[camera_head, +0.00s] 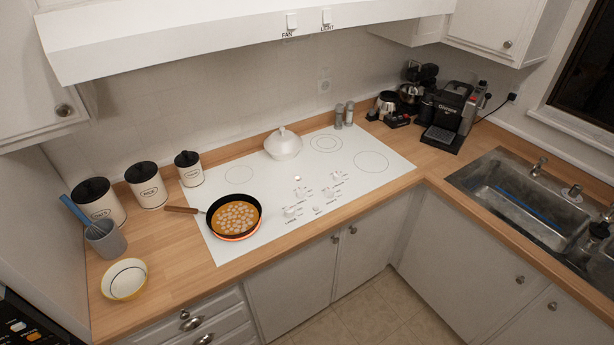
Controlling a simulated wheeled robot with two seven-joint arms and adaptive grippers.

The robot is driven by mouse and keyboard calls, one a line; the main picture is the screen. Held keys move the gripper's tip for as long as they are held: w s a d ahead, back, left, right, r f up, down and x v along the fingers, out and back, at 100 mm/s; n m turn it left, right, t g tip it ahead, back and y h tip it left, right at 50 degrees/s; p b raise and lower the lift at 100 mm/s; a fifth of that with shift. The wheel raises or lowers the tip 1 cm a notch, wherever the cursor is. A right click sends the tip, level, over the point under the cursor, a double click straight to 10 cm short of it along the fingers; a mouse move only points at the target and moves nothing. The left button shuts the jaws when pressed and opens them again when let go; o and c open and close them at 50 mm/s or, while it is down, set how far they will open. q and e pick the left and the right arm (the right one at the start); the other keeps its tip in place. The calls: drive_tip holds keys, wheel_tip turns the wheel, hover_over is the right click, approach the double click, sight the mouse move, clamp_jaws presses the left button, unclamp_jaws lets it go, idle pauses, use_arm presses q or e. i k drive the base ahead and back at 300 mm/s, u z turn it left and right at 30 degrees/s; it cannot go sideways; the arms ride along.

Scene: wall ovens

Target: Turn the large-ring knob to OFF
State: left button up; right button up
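A white cooktop (372,182) is set into the wooden counter. Several small white knobs sit in a cluster near its front middle. The front-left knob (290,211) has a dark label beneath it that seems to read LARGE; its pointer setting is too small to read. A black frying pan (211,222) with a wooden handle and orange-brown food stands on the front-left ring (236,238), which glows orange-red at the pan's near edge. Neither of my grippers is in view.
A white lidded pot (283,145) stands at the cooktop's back, with two shakers (344,114) behind right. Canisters (147,186), a utensil cup (105,239) and a bowl (125,279) stand left. A hood (230,38) overhangs. A coffee machine (447,115) and sink (520,200) are right.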

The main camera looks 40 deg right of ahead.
sight(289, 210)
drive_tip(key=k, duration=1.15)
drive_tip(key=z, duration=0.95)
drive_tip(key=i, duration=1.4)
drive_tip(key=u, duration=0.35)
